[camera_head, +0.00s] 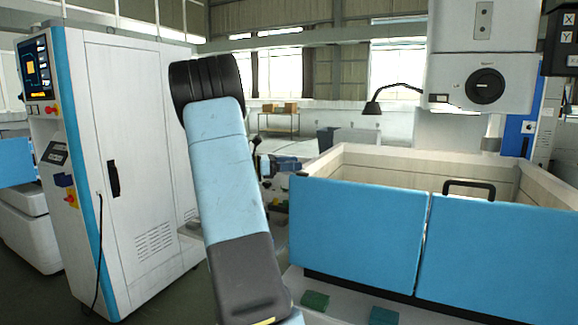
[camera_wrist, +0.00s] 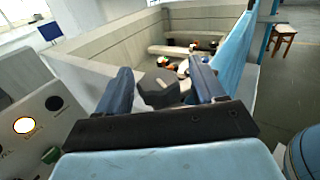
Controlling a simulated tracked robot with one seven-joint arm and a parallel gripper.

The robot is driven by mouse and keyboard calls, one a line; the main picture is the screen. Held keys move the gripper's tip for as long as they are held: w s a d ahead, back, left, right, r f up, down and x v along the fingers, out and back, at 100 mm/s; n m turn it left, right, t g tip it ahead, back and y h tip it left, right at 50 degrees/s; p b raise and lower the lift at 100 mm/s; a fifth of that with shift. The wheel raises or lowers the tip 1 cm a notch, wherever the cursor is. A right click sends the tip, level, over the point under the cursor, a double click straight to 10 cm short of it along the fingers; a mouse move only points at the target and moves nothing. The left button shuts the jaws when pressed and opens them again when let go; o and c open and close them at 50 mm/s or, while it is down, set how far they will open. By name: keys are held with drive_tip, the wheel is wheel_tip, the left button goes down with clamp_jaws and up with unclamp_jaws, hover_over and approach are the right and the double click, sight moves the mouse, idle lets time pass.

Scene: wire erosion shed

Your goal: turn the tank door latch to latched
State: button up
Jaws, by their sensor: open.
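The tank door (camera_head: 500,255) is a light blue panel on the front of the pale tank, shut beside another blue panel (camera_head: 355,230). In the wrist view the blue front (camera_wrist: 232,62) runs along the right of the tank. My gripper (camera_wrist: 160,72) is open, its two dark blue fingers apart. A dark grey, lever-like part (camera_wrist: 158,95) shows between the fingers and looks like the latch. I cannot tell whether the fingers touch it, or its exact setting. In the head view a dark blue part beside my arm may be my gripper; the lever cannot be made out there.
The tank's pale rim (camera_head: 400,158) stands close to my gripper. A control panel with a lit button (camera_wrist: 24,126) is at the left in the wrist view. A white cabinet (camera_head: 135,150) stands left of my arm. A black handle (camera_head: 470,187) rises above the door's top edge.

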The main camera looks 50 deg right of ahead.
drive_tip(key=c, duration=1)
drive_tip(key=shift+n+t+h, duration=0.8)
drive_tip(key=shift+n+t, duration=0.1)
drive_tip(key=shift+t, duration=0.3)
drive_tip(key=shift+c, duration=0.2)
drive_tip(key=o, duration=1)
drive_tip(key=shift+o, duration=0.2)
drive_tip(key=v, duration=1.4)
